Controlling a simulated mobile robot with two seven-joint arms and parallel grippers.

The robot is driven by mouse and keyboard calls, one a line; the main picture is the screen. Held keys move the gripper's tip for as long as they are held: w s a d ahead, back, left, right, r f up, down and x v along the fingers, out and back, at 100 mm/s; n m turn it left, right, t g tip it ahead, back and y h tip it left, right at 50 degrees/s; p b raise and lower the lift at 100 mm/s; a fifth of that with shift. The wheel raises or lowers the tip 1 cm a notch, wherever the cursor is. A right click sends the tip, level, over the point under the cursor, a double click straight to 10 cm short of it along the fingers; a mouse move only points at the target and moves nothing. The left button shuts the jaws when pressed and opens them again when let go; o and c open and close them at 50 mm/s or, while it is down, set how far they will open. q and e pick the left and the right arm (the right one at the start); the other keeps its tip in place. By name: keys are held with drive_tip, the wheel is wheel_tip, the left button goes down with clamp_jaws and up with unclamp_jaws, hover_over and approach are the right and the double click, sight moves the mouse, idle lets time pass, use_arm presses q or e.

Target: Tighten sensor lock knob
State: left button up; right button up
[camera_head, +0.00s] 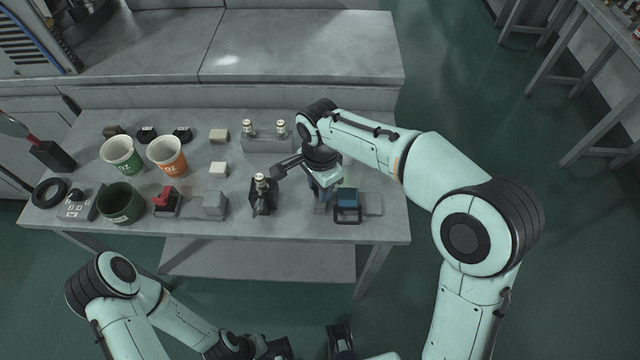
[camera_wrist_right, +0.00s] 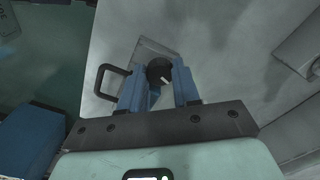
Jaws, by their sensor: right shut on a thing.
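The lock knob (camera_wrist_right: 158,70) is round and black with a white mark, in the right wrist view. My right gripper's blue fingers (camera_wrist_right: 158,85) stand on both sides of it, shut on it. In the head view my right gripper (camera_head: 322,190) points down at the right part of the table, and the knob is hidden there. A sensor (camera_head: 260,181) with a pale top stands in a dark holder (camera_head: 262,203) to the left of it. My left arm's end is low in the head view, apart from the table; its fingers are not clear.
Two more sensors stand on a grey block (camera_head: 268,144). Green (camera_head: 121,155) and orange (camera_head: 167,155) cups, a dark pot (camera_head: 120,202) and a red-and-black part (camera_head: 166,201) fill the left side.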

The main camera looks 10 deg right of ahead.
drive_tip(key=shift+w+r, duration=0.1)
idle(0.4)
drive_tip(key=o, duration=1.1)
drive_tip(key=shift+c, duration=0.2)
wheel_tip(320, 180, up, 13)
drive_tip(key=p, duration=0.2)
drive_tip(key=shift+r, duration=0.2)
drive_tip(key=shift+f, duration=0.1)
